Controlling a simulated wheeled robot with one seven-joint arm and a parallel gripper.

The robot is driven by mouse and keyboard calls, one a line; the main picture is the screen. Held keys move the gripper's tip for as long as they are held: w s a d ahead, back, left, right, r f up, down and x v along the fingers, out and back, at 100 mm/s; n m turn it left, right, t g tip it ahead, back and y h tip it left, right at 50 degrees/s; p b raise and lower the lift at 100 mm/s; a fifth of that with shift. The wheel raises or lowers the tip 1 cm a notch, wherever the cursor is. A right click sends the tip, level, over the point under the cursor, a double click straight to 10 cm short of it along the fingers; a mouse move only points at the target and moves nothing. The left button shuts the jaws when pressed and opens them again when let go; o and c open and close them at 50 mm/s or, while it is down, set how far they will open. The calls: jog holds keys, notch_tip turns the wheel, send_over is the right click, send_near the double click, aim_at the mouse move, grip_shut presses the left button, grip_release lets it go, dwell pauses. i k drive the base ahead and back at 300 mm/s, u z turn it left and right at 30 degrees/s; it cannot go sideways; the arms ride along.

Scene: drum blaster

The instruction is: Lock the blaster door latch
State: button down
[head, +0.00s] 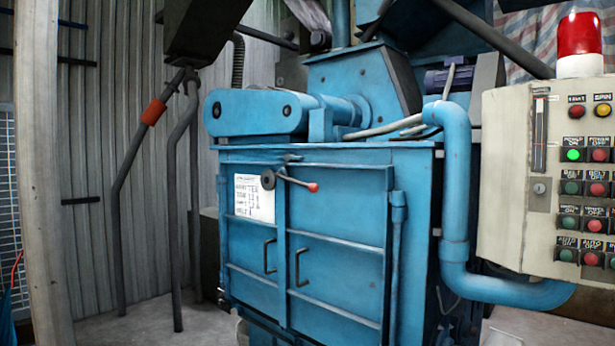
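The blue blaster (330,110) stands in the middle of the head view. Its two front door panels (336,270) look shut, with a narrow seam between them. The latch (291,180) is near the top of the seam: a dark round hub at the left and a lever ending in a red knob, pointing right and slightly down. Two dark pull handles (300,267) sit lower, one on each side of the seam. Whether the latch is engaged cannot be told. My gripper is not in view.
A grey control panel (520,190) with several buttons and a red beacon (579,40) stands at the right. A thick blue pipe (457,180) bends in front of the blaster's right side. Dark pipes (170,170) and a pale post (40,170) stand at the left. Some bare floor shows at lower left.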

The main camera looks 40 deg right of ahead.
aim_at(313, 187)
jog(key=z, duration=0.7)
jog(key=i, duration=0.7)
jog(key=z, duration=1)
jog(key=i, duration=0.45)
jog(key=z, duration=0.15)
